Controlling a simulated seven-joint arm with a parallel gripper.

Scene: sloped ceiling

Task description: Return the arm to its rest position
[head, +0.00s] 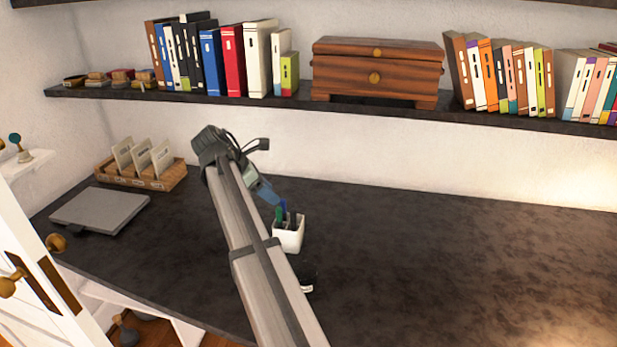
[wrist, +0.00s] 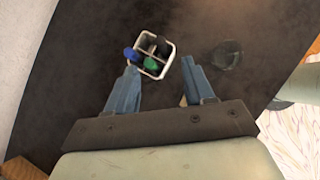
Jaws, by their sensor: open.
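My gripper (head: 264,192) is at the end of my arm, which reaches out over the dark desk (head: 430,250). In the wrist view its two blue-grey fingers (wrist: 160,66) are spread apart with nothing held between them. A white pen cup (head: 289,235) stands upright on the desk, just below and beyond the fingers. It holds blue, green and dark pens. In the wrist view the divided cup (wrist: 168,50) shows from above, ahead of the fingertips. I cannot tell whether a finger touches a pen.
A dark object (wrist: 227,55) lies right of the cup, partly hidden by my arm in the head view. A wooden card tray (head: 165,183) and closed grey laptop (head: 98,210) are at left. A shelf (head: 230,100) with books and a wooden chest (head: 375,70) hangs above. The desk's right side is clear.

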